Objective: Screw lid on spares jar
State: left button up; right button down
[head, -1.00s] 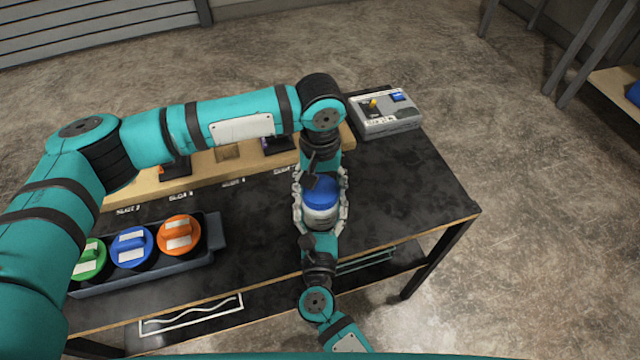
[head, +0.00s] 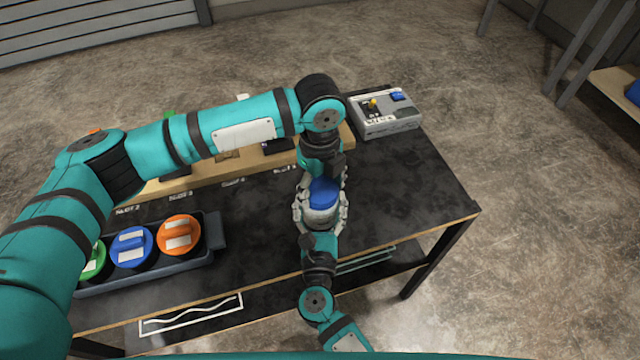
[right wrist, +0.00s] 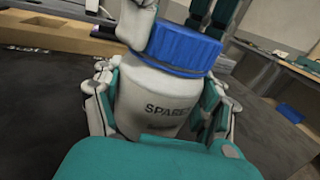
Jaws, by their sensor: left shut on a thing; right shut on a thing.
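The white spares jar (right wrist: 150,105) stands near the middle of the table, its "SPARES" lettering partly visible in the right wrist view. The blue lid (head: 323,193) sits on top of the jar's mouth; it also shows in the right wrist view (right wrist: 187,48). I cannot tell how tightly it is seated. My left gripper (head: 322,187) reaches from the back and is shut on the lid. My right gripper (head: 321,212) comes from the front and is shut around the jar's body, a finger on each side. The jar's thread is hidden.
A grey tray (head: 216,247) at the left holds green, blue and orange-lidded jars (head: 179,235). A wooden slotted board (head: 180,186) runs behind it. A grey control box (head: 384,112) with a joystick stands at the back right. The table's right side is clear.

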pick_arm(q)
jog(key=m, duration=0.5)
jog(key=o, duration=1.4)
jog(key=shift+c, duration=0.2)
notch_tip(320, 180, up, 12)
pick_arm(e)
grip_release()
